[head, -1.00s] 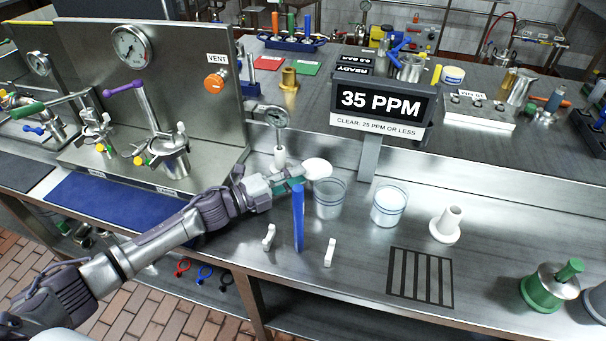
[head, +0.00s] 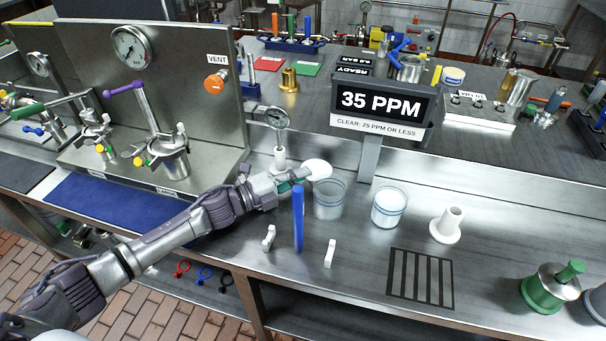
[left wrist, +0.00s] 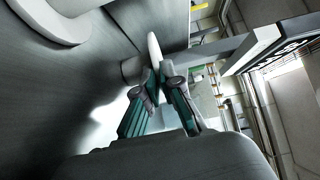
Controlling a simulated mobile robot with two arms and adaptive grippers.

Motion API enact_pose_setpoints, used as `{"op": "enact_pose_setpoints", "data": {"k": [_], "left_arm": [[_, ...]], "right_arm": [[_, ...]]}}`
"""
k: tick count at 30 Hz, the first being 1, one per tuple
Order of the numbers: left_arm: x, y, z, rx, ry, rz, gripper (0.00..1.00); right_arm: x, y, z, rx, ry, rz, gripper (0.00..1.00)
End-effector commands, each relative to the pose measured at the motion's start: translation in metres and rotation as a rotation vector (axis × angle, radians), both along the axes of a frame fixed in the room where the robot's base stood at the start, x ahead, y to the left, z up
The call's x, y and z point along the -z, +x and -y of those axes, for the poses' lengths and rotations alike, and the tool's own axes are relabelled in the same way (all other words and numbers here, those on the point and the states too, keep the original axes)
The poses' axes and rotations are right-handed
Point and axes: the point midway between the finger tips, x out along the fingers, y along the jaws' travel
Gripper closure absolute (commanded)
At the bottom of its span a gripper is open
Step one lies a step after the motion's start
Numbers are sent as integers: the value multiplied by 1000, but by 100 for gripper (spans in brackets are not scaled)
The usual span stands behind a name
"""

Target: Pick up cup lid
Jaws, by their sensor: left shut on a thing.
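The white round cup lid (head: 319,168) is at the fingertips of my left gripper (head: 303,177), just above and beside the rim of the left clear cup (head: 329,202). In the left wrist view my left gripper (left wrist: 159,72) is shut on the lid, seen edge-on as a white sliver (left wrist: 153,47). A second clear cup (head: 388,208) with pale contents stands to the right. I cannot tell whether the lid touches the left cup. My right gripper is not in view.
The 35 PPM sign (head: 381,103) rises behind the cups. A black grate (head: 420,279) lies front right.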

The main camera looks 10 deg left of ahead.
Motion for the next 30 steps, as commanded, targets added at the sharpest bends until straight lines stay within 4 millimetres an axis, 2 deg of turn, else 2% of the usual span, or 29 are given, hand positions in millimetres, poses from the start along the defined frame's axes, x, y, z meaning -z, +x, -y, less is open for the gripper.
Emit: {"op": "enact_pose_setpoints", "data": {"k": [6,12,21,30], "left_arm": [[-3,0,0,0,0,0,100],[-28,0,0,0,1,1,100],[-26,-1,-1,0,0,0,100],[-40,-27,-29,-1,1,-4,100]], "right_arm": [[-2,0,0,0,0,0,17],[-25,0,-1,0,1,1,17],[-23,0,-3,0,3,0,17],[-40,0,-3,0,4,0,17]]}}
